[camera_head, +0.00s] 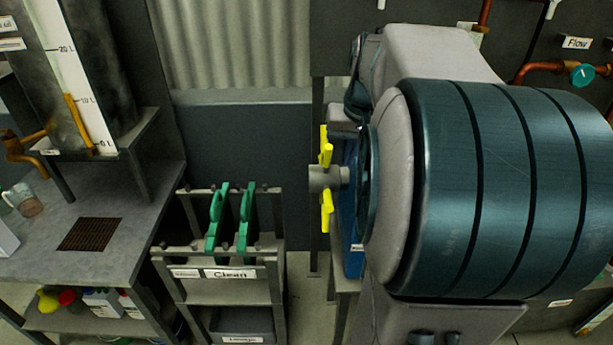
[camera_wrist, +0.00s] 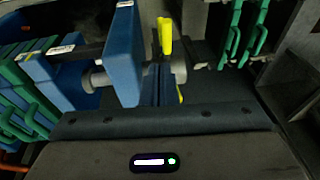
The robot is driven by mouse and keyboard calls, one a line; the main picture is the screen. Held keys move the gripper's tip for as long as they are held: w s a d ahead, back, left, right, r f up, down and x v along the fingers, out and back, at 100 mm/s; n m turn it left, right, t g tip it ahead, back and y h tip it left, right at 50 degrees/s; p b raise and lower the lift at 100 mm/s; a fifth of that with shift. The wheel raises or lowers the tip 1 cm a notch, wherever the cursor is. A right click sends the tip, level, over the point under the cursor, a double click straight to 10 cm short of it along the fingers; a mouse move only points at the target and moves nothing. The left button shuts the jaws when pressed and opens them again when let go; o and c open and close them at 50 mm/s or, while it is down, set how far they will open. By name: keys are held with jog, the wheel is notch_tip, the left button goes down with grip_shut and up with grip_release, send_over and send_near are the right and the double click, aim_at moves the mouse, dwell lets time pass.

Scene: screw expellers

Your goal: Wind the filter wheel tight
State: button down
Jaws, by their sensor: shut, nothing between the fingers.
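The filter wheel (camera_head: 326,200) has yellow spokes on a grey hub and stands at the left end of the blue filter press (camera_head: 353,245) in the head view. In the wrist view, a yellow spoke of the wheel (camera_wrist: 166,35) points up, and another shows low on the right. The wheel's grey screw runs left past a blue plate (camera_wrist: 122,55). My gripper (camera_wrist: 163,72) is shut and empty, its fingers in front of the wheel's hub. I cannot tell whether they touch it. In the head view my arm hides the gripper and most of the press.
A rack labelled Clean (camera_head: 230,273) with green-handled plates (camera_head: 216,222) stands left of the wheel. Further left is a grey bench (camera_head: 130,200) with a drain grate. In the wrist view, green plates (camera_wrist: 30,85) sit at left, and green handles hang at upper right.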

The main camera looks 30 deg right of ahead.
send_over(332, 206)
jog(key=d, duration=0.1)
jog(key=s+f+x, duration=0.1)
jog(key=s+x, duration=0.1)
jog(key=x, duration=0.7)
jog(key=shift+s+a+f, duration=0.15)
jog(key=shift+f, duration=0.45)
jog(key=shift+s+a+f, duration=0.1)
jog(key=shift+a+f, duration=0.05)
jog(key=shift+f, duration=0.4)
jog(key=shift+s+a+f, duration=0.15)
jog(key=shift+a+f, duration=0.05)
jog(key=shift+f, duration=0.4)
jog(key=shift+f, duration=0.2)
